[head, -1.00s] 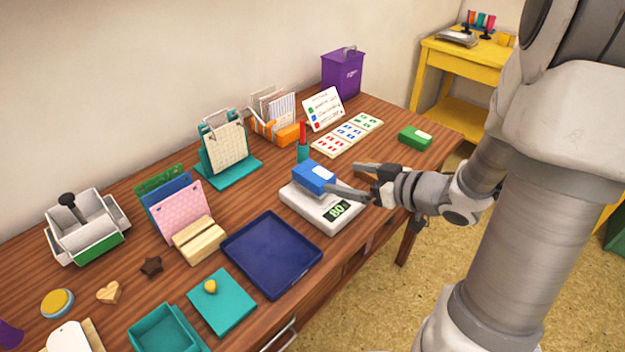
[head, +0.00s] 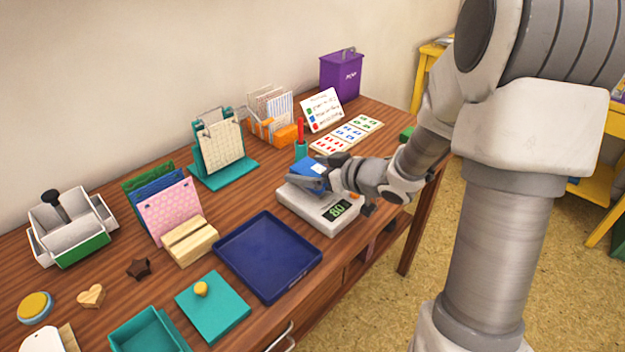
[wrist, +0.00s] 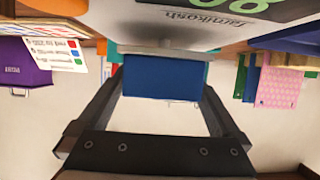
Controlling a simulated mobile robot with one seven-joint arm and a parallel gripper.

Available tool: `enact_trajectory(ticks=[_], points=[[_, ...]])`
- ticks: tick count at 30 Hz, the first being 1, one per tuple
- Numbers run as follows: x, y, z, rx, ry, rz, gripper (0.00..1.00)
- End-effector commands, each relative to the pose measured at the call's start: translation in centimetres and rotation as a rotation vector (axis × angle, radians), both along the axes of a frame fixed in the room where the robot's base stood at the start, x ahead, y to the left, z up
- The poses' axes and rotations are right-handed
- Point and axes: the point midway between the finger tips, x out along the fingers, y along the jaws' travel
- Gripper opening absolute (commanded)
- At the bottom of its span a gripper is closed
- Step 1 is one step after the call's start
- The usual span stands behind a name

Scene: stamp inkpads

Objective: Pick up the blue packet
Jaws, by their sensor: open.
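In the wrist view the blue packet (wrist: 163,78) shows between the two dark fingers. My gripper (head: 317,173) is open, with one finger on each side of the packet; it also shows in the wrist view (wrist: 160,92). Part of the packet is hidden behind my gripper in the head view.
A navy tray (head: 268,258) lies in front left of the scale. A teal holder with a red stick (head: 300,140) stands close behind the packet. A teal calendar stand (head: 220,155) and an orange card holder (head: 275,122) are at the back.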

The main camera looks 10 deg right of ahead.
Motion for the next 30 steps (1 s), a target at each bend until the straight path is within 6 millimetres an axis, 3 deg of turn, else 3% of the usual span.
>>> enact_trajectory(ticks=[5, 21, 30], points=[[0.01, -0.02, 0.1, 0.0, 0.0, -0.001, 1.0], [-0.01, -0.03, 0.11, 0.0, 0.0, -0.001, 0.06], [-0.01, -0.04, 0.65, 0.0, 0.0, -0.001, 0.06]])
